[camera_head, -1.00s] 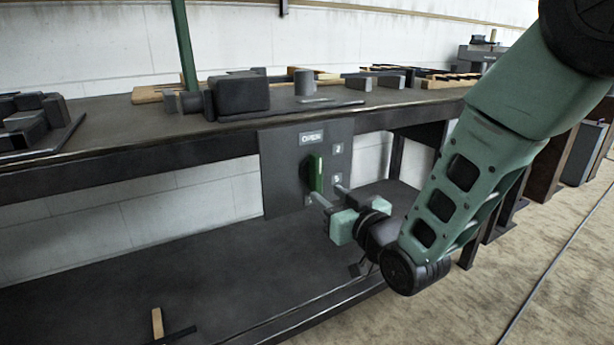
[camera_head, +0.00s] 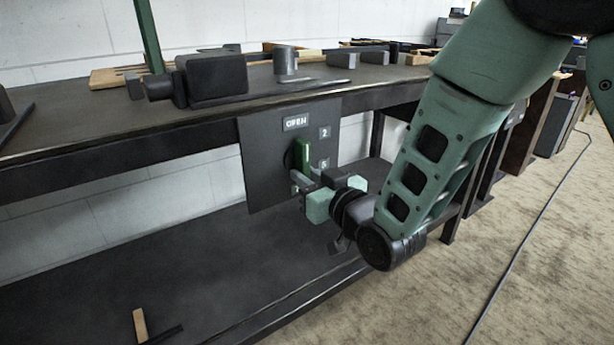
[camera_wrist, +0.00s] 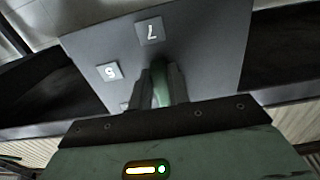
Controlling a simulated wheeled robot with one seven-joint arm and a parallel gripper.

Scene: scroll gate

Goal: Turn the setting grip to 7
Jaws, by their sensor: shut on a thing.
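The setting grip (camera_head: 303,153) is a green bar on a dark round hub. It stands about upright on a grey panel (camera_head: 265,170) at the bench's front edge. The panel bears an "OPEN" label and tags 2 (camera_head: 324,132) and 5 (camera_head: 323,164). In the wrist view, my gripper (camera_wrist: 162,78) is shut on the green grip (camera_wrist: 161,88), one finger on each side. Tag 7 (camera_wrist: 150,30) shows above the fingers, and tag 5 (camera_wrist: 109,71) to their left. A third tag is mostly hidden. In the head view, my gripper (camera_head: 305,180) covers the grip's lower end.
The bench top (camera_head: 110,120) carries a dark block-shaped device (camera_head: 212,80), a grey cylinder (camera_head: 285,62) and other parts. A dark lower shelf (camera_head: 130,265) lies below the panel. A cable (camera_head: 530,240) runs along the open floor at right.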

